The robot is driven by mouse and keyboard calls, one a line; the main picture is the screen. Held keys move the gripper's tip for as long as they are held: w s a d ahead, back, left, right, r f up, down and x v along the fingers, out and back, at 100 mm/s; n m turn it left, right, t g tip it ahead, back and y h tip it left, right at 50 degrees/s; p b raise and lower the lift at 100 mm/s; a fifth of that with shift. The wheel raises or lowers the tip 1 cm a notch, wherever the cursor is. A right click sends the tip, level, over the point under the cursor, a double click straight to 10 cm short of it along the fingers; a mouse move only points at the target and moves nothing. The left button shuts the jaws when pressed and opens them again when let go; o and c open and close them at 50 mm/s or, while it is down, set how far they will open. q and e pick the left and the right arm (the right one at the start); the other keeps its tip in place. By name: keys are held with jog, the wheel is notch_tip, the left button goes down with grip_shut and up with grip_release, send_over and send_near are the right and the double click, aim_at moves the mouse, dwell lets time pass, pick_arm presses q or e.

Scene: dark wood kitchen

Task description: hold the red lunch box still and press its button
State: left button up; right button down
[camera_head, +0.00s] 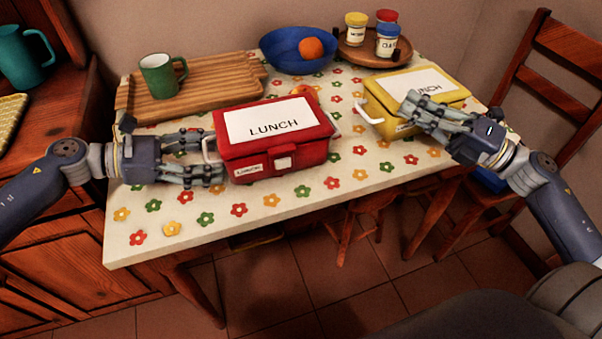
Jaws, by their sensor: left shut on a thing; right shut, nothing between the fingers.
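The red lunch box (302,153) stands closed on the flowered tablecloth, with a white "LUNCH" label on its lid. My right gripper (408,105) is shut and empty. It is over the front of the yellow lunch box (376,92), to the right of the red box and apart from it. I cannot tell whether it touches the yellow box.
A wooden tray (215,92) with a green mug (158,76) stands behind at left. A blue bowl (280,58) holds an orange fruit (311,48). Several jars (355,30) stand on a round board. The table front (200,237) is clear. A chair (555,85) stands right.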

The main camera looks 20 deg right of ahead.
aim_at(283, 163)
jog(key=s+a+f+n+g+y, duration=0.1)
jog(key=s+a+f+g+y, duration=0.1)
jog(key=s+a+f+g, duration=0.2)
jog(key=s+a+f+n+g+y, duration=0.1)
jog(key=s+a+f+g+y, duration=0.1)
jog(key=a+g, duration=0.5)
jog(key=s+a+f, duration=0.1)
jog(key=s+a, duration=0.1)
jog(key=shift+s+a+f+n+y, duration=0.2)
jog(key=shift+s+f+n+y, duration=0.1)
jog(key=shift+s+f+n, duration=0.1)
jog(key=w+a, duration=0.2)
jog(key=a, duration=0.1)
jog(key=w+a, duration=0.2)
jog(key=a, duration=0.1)
jog(key=w+a, duration=0.1)
jog(key=a, duration=0.2)
jog(key=shift+w+a, duration=0.25)
jog(key=shift+w, duration=0.65)
jog(key=shift+w, duration=0.15)
